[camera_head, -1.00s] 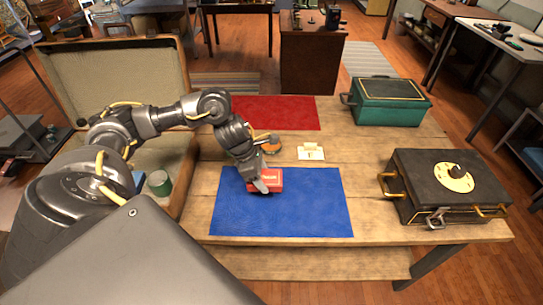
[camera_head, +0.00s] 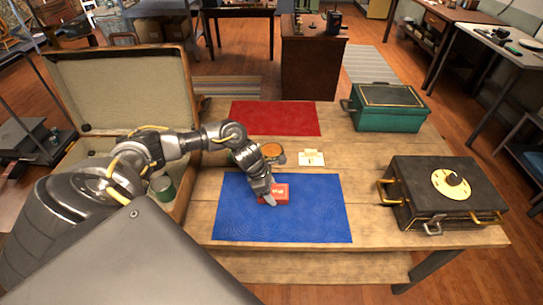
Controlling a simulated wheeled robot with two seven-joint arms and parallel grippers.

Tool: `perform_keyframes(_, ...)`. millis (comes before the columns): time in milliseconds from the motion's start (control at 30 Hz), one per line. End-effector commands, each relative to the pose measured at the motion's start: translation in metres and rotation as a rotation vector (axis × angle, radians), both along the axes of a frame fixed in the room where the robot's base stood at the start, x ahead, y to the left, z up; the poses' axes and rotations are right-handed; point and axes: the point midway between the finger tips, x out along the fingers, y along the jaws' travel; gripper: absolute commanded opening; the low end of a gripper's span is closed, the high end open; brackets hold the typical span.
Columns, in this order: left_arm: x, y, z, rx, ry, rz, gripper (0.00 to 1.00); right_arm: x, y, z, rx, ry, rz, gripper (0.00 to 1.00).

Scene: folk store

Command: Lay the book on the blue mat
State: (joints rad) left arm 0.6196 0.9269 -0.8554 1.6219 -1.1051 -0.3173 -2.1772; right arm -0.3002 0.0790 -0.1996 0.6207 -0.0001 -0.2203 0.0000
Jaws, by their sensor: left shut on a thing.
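The small red book (camera_head: 281,194) with pale lettering is at the upper middle of the blue mat (camera_head: 315,220), over its far half. My left gripper (camera_head: 269,199) reaches down from the far left and is shut on the book's left part, which its fingers partly hide. Whether the book touches the mat or is held just above it I cannot tell. My right gripper is not in view.
A red mat (camera_head: 275,117) lies behind. A small cream card (camera_head: 311,158) and an orange-topped round thing (camera_head: 271,149) stand between the mats. A black box (camera_head: 430,210) and a green box (camera_head: 391,117) are at right; an open suitcase (camera_head: 118,88) is at left.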

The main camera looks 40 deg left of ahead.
Motion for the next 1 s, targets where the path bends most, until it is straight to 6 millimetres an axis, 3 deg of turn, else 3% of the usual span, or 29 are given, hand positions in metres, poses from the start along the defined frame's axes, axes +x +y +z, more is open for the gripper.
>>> perform_keyframes(233, 0.0, 0.0, -0.004, 0.0, -0.001, 0.0, 0.35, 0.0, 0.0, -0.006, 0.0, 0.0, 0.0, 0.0)
perform_keyframes(267, 0.0, 0.0, -0.003, 0.0, 0.0, 0.0, 0.65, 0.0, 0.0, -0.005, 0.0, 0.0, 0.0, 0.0)
perform_keyframes(400, 0.0, 0.0, -0.003, 0.0, 0.0, 0.0, 0.83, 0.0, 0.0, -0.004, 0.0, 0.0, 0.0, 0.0)
perform_keyframes(800, 0.0, 0.002, 0.004, 0.0, -0.002, 0.001, 0.83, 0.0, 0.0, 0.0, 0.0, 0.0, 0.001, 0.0)
perform_keyframes(1000, -0.008, 0.014, 0.038, 0.002, -0.006, -0.001, 0.83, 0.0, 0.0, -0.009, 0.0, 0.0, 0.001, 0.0)
